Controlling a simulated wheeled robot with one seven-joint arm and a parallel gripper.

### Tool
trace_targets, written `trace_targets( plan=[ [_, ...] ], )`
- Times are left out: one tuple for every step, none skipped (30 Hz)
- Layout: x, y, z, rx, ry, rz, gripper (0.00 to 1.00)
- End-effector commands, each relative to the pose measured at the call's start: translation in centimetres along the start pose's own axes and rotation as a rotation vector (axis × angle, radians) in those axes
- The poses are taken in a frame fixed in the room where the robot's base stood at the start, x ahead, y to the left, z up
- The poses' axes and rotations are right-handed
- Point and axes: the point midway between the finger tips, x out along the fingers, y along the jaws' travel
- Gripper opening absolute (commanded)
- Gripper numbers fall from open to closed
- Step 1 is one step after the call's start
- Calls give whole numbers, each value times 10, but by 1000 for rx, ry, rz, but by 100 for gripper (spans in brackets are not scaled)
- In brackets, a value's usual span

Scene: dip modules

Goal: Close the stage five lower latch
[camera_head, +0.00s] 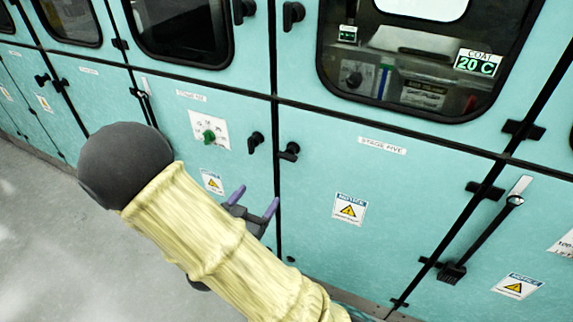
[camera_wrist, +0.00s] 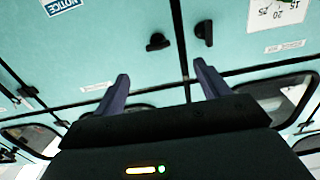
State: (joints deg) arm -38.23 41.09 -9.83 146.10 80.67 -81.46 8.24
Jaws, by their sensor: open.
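The stage five lower latch (camera_head: 289,152) is a small black handle at the upper left edge of the teal stage five lower door (camera_head: 330,180). It also shows in the wrist view (camera_wrist: 157,42), lying roughly sideways, while the neighbouring stage four latch (camera_wrist: 204,32) stands more upright. The door looks flush with its neighbours. My gripper (camera_head: 254,201) is open and empty, below the latches in the head view, with its purple fingers apart. In the wrist view my gripper (camera_wrist: 160,71) points toward the panel, and neither finger visibly touches the latch.
The stage four latch (camera_head: 255,140) is just left across the door seam. A green dial (camera_head: 208,134) sits further left. Upper windowed doors have their own latches (camera_head: 293,14). Grey floor (camera_head: 60,240) is clear at the left.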

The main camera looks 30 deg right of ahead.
Motion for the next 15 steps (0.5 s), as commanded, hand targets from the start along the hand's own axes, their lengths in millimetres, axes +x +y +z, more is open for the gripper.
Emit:
trace_targets(
  plan=[
    [-2, 2, 0, -8, 33, 8, 75],
    [-3, 3, -1, -9, 47, 13, 75],
    [-4, 4, -3, -10, 56, 16, 75],
    [-4, 4, -4, -10, 60, 18, 75],
    [-4, 4, -4, -10, 62, 19, 75],
    [-4, 4, -5, -10, 61, 19, 75],
    [-4, 4, -5, -9, 60, 18, 75],
    [-4, 4, -5, -9, 60, 18, 75],
    [-4, 4, -4, -9, 59, 18, 75],
    [-3, 4, -4, -9, 59, 19, 75],
    [-3, 4, -4, -9, 58, 19, 75],
    [-2, 4, -4, -9, 58, 19, 75],
    [-2, 4, -4, -9, 58, 20, 75],
    [-1, 4, -4, -9, 58, 19, 75],
    [0, 4, -5, -9, 58, 19, 75]
  ],
)
